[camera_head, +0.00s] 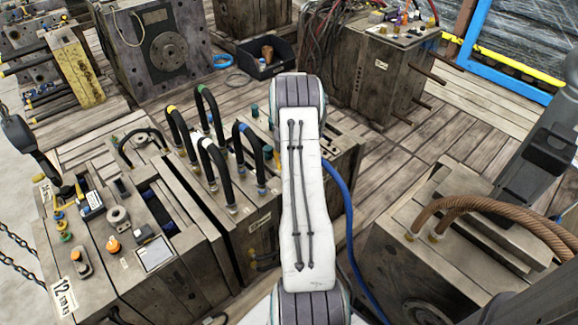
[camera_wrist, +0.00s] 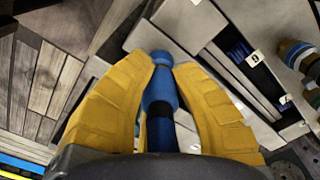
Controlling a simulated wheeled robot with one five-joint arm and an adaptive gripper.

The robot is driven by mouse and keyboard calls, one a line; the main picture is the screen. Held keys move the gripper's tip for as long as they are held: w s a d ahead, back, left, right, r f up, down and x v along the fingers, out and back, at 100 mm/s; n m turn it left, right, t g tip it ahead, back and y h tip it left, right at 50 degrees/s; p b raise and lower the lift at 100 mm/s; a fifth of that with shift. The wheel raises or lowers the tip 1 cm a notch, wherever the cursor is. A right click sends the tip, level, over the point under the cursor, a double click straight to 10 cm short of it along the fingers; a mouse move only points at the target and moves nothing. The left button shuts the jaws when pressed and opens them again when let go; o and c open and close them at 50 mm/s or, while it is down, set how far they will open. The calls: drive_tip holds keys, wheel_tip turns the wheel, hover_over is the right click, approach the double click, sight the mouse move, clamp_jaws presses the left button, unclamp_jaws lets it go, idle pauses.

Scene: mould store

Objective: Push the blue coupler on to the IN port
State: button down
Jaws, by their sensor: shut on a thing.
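In the wrist view my gripper (camera_wrist: 165,66) has its two yellow fingers closed on either side of the blue coupler (camera_wrist: 160,95). The coupler's narrower tip sticks out just past the fingertips, above pale mould blocks. I cannot tell whether the tip touches anything. In the head view my white arm link covers the middle and hides my gripper and the coupler. A blue hose (camera_head: 342,188) comes out to the right of the arm and runs down to the floor. I cannot make out any IN port marking in either view.
Mould blocks with black looped hoses (camera_head: 211,165) stand left of my arm. A block with thick brown hoses (camera_head: 470,205) stands at the lower right. A dark bin (camera_head: 262,68) sits behind on the plank floor. In the wrist view a slot with a number label (camera_wrist: 255,57) lies to the right.

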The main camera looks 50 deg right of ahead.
idle(0.3)
drive_tip(key=c, duration=1.1)
unclamp_jaws()
wheel_tip(320, 180, up, 12)
drive_tip(key=shift+f, duration=0.1)
